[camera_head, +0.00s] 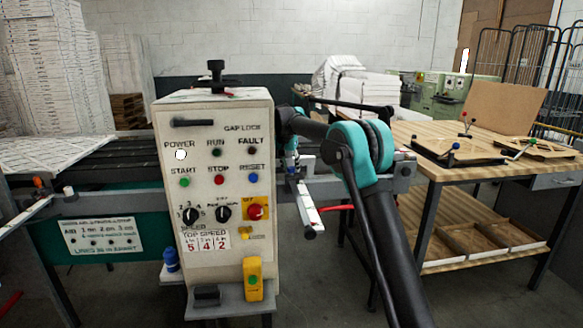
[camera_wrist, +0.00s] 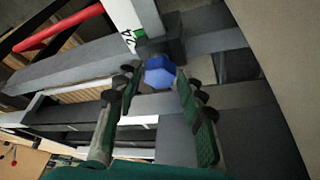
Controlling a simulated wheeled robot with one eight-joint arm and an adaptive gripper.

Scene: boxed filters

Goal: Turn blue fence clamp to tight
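The blue fence clamp (camera_wrist: 160,72) shows as a faceted blue knob on a dark block in the wrist view. It lies at the far end of the space between the two fingers of my gripper (camera_wrist: 157,88). The fingers are apart, one on each side of the knob, with gaps visible, so the gripper is open. I cannot tell how tight the clamp is. In the camera_head view, my arm reaches behind the control box, and the clamp and fingers are too small and covered to make out clearly.
The control box (camera_head: 215,260) stands just left of my arm. A white fence bar (camera_head: 307,208) and a red bar (camera_wrist: 60,32) lie near the clamp. Grey rails (camera_wrist: 70,70) cross below it. A wooden table (camera_head: 410,135) with trays stands at right.

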